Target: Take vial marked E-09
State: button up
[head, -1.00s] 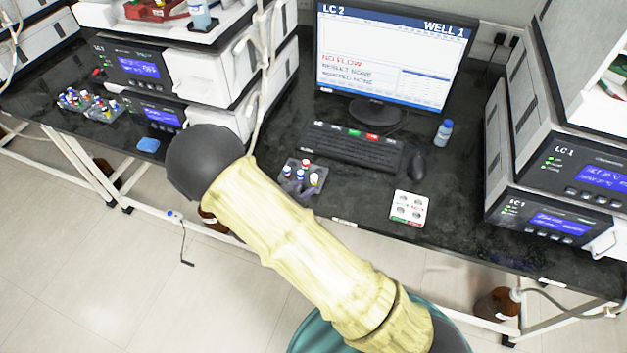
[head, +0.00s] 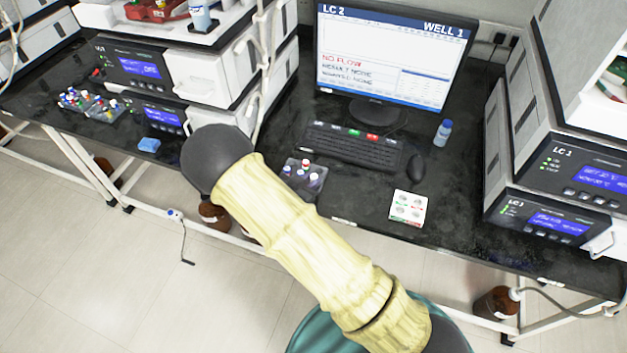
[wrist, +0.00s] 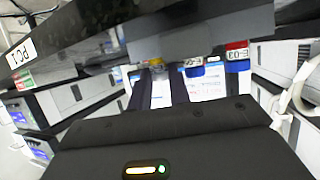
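A small dark rack (head: 318,191) with several capped vials (head: 287,170) stands on the black bench, left of the mouse in the head view. No label clearly reads E-09. The head view hides my gripper.
The keyboard (head: 352,146), mouse (head: 416,168) and monitor (head: 390,55) are behind the rack. A white card (head: 408,208) lies to its right. A blue-capped bottle (head: 444,132) stands further right.

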jog(key=shift+c, duration=0.4)
notch_tip(320, 180, up, 10)
dwell(0.5)
jog(key=shift+a, duration=0.15)
dwell(0.3)
